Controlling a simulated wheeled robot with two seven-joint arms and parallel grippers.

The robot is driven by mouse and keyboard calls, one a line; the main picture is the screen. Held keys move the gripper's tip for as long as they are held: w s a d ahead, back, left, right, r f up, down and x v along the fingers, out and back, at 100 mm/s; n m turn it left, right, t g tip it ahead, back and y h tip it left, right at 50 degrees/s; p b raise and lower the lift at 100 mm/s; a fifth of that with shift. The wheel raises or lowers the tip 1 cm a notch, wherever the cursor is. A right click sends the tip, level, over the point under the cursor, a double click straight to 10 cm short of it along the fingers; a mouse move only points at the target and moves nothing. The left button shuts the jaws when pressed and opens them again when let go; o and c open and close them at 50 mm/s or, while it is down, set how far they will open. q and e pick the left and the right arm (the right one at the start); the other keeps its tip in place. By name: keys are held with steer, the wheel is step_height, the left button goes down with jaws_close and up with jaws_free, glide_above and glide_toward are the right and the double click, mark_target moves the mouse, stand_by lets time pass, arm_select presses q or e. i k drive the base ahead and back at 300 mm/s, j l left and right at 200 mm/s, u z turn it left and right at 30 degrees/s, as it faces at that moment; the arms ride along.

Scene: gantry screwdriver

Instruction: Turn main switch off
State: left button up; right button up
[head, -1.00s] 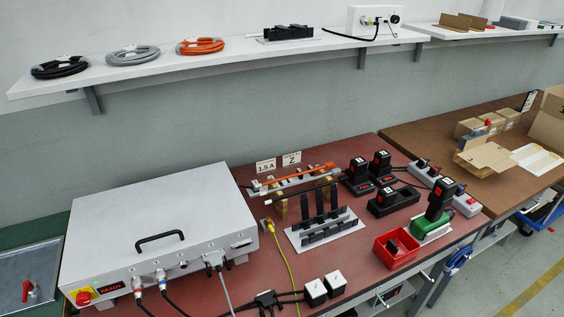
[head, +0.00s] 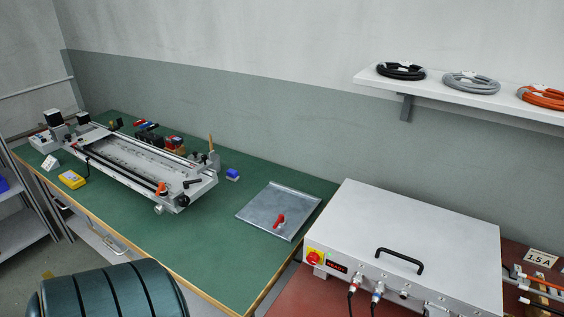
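The main switch (head: 315,257) is a red rotary knob on a yellow plate. It sits at the left end of the front panel of a large light-grey box (head: 430,220). Next to it is a small display with red lettering (head: 337,267), too small to read now. I cannot clearly tell which way the knob is turned. Neither of my grippers is in view.
A green table (head: 230,260) carries a screwdriver gantry (head: 135,165), a yellow device (head: 72,180) and a metal tray (head: 260,205) with a red-handled part (head: 279,221). Cables hang from the box's front. A wall shelf (head: 470,98) holds coiled cables.

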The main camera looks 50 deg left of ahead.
mark_target(313, 258)
steer(key=u, duration=1.3)
